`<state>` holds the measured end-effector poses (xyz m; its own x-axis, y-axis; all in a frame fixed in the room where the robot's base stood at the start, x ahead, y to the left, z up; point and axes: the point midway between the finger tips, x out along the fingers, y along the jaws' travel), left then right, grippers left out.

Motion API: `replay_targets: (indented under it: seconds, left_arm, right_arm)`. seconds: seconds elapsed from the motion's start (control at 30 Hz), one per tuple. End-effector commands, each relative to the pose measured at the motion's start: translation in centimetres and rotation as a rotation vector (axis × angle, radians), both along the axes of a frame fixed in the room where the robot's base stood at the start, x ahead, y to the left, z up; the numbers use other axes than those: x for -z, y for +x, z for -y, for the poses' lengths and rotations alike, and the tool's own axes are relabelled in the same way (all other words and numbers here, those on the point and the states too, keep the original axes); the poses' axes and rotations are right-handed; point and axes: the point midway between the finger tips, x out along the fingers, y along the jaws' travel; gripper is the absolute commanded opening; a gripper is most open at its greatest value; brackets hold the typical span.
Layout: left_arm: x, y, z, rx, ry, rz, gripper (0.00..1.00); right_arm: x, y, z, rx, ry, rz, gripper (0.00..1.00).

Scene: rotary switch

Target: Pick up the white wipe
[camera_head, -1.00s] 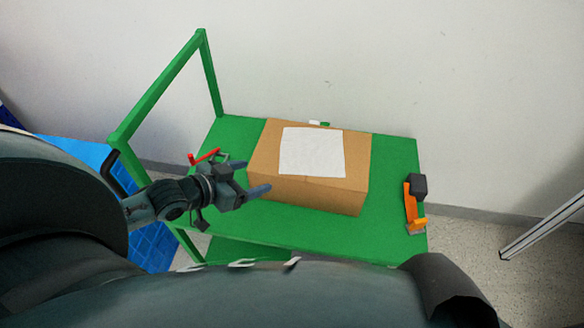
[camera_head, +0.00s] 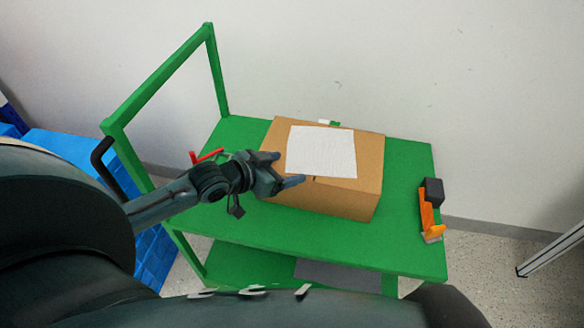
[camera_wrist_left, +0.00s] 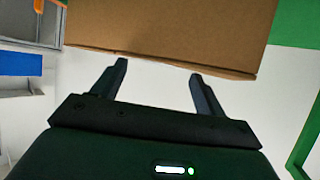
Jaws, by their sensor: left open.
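The white wipe (camera_head: 321,152) lies flat on top of a brown cardboard box (camera_head: 330,202) in the head view. My left gripper (camera_head: 291,168) is open and empty, with its fingers at the left part of the box, close to the wipe's left edge. In the left wrist view the open fingers (camera_wrist_left: 160,78) point toward a brown box face (camera_wrist_left: 175,30). The wipe does not show in that view. My right gripper is not in view.
The box stands on a green cart (camera_head: 408,215) with an upright frame on the left. A red item (camera_head: 207,156) lies left of the box. An orange and black tool (camera_head: 430,210) stands at the cart's right edge. A blue surface (camera_head: 75,150) is at left.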

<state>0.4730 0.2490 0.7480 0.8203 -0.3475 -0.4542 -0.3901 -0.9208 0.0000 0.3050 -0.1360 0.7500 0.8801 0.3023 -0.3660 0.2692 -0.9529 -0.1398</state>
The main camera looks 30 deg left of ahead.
Motion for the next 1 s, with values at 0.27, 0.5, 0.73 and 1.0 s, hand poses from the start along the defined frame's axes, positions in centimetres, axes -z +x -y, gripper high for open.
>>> replay_targets:
  seconds: [0.27, 0.5, 0.73, 1.0]
  left_arm:
    - [0.19, 0.22, 0.08, 0.000, 0.000, 0.001, 0.73]
    - [0.13, 0.15, 0.06, 0.000, -0.001, 0.000, 0.63]
    - [0.14, 0.13, 0.08, 0.000, 0.000, -0.001, 0.54]
    - [0.16, 0.12, 0.08, 0.000, -0.001, -0.001, 0.42]
  right_arm:
    - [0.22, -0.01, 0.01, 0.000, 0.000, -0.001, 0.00]
    - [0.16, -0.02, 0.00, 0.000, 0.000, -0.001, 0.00]
    - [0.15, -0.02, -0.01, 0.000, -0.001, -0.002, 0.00]
    - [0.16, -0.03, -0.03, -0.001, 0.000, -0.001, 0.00]
